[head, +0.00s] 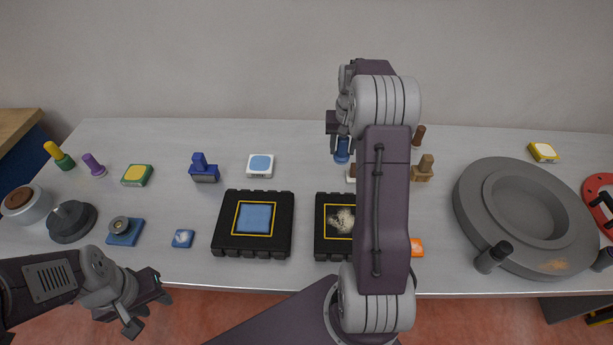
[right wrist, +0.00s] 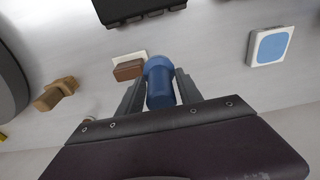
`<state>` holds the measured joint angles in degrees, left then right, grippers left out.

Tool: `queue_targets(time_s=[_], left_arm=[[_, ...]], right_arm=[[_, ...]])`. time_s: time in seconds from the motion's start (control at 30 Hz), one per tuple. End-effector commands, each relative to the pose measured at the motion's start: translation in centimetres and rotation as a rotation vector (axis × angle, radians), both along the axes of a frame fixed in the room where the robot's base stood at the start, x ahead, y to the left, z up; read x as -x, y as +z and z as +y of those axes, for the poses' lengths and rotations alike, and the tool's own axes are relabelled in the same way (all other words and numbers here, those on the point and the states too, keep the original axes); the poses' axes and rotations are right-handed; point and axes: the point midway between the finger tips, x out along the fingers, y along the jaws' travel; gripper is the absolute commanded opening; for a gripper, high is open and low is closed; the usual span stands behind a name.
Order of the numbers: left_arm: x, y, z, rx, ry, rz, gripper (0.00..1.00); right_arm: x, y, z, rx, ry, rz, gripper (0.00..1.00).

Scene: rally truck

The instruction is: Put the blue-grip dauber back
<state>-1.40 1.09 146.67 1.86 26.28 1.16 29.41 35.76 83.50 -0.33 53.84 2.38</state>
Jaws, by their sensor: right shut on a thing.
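The blue-grip dauber (head: 342,151) stands at the back middle of the table, partly hidden by my right arm. My right gripper (head: 339,128) is above it, and the right wrist view shows its fingers on both sides of the blue grip (right wrist: 160,88). It is shut on the grip. Whether the dauber's lower end touches the table cannot be told. My left gripper (head: 150,309) hangs at the front left, with its fingers apart and empty, short of the table's front edge.
A small white block with a brown top (right wrist: 128,68) lies close beside the dauber. A wooden stamp (head: 422,170) and brown peg (head: 418,136) stand to the right. Two black-framed pads, one blue (head: 224,240), lie in front. A large grey round basin (head: 470,205) fills the right side.

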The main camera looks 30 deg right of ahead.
Motion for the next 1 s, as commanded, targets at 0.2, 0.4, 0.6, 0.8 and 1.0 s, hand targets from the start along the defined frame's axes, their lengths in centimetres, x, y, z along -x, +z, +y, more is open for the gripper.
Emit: queue_targets(time_s=[0.2,0.4,0.6,0.8,1.0], left_arm=[[0.0,0.2,0.0,0.0,0.0,0.0,0.36],[0.0,0.7,0.0,0.0,0.0,0.0,0.36],[0.0,1.1,0.0,0.0,0.0,0.0,0.36],[0.0,1.1,0.0,0.0,0.0,0.0,0.36],[0.0,2.0,0.0,0.0,0.0,0.0,0.36]], right_arm=[[-1.2,-0.9,1.2,-0.001,0.006,0.002,0.0],[-5.3,-4.3,5.1,-0.001,0.008,0.003,0.0],[-8.1,-6.6,7.6,0.0,0.004,0.0,0.0],[-8.6,-7.2,8.1,0.0,0.002,0.0,0.0],[-8.5,-10.0,8.0,-0.001,0.002,0.002,0.0]])
